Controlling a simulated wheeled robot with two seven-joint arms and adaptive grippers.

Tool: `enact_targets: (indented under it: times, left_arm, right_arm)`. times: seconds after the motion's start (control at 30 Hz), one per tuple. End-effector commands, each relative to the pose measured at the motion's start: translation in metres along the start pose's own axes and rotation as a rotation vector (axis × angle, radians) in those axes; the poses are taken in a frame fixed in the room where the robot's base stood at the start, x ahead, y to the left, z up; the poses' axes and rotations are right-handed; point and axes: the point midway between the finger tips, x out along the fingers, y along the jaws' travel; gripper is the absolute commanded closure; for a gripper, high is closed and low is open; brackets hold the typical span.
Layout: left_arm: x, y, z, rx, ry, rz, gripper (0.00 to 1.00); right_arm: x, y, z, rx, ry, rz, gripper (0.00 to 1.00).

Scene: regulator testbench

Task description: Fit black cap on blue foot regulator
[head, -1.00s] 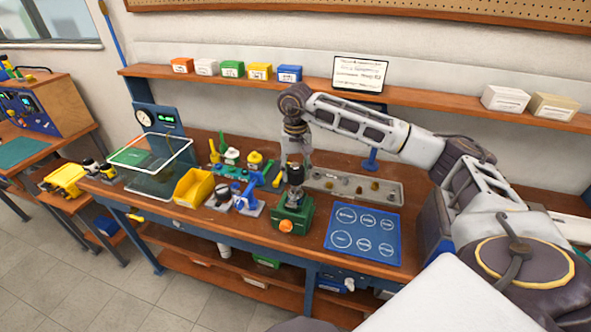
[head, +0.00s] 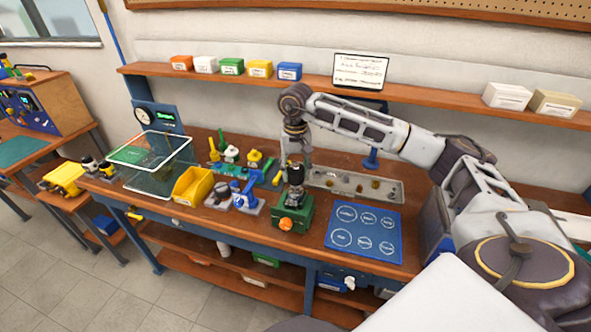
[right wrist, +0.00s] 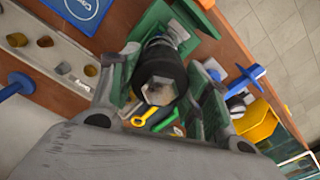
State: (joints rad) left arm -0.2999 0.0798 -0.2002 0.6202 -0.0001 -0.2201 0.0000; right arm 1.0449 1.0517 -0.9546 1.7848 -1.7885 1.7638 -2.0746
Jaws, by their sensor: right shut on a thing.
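My right gripper (head: 297,172) points down over the green clamp block (head: 292,214) with the orange knob. It is shut on a black cylindrical part, which looks like the black cap (right wrist: 160,72); the part also shows in the head view (head: 295,175). In the right wrist view the fingers stand on either side of it, and a pale grey face shows at its near end. The part is upright directly above the clamp block. Whether it is seated on a regulator, and any blue foot under it, cannot be told. My left gripper is not in view.
A blue-handled part (head: 247,193) on a grey base and a yellow bin (head: 193,187) stand left of the clamp. A blue mat (head: 363,233) with white circles lies right. A grey tray (head: 352,186) with small parts lies behind. A clear-walled box (head: 160,165) stands farther left.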

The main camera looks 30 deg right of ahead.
Motion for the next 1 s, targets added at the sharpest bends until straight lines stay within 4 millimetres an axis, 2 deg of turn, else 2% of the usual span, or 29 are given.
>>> enact_targets:
  times: [1.0]
  left_arm:
    - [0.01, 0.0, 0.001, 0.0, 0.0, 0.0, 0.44]
  right_arm:
    - [0.01, 0.0, 0.0, 0.002, 0.0, 0.0, 0.78]
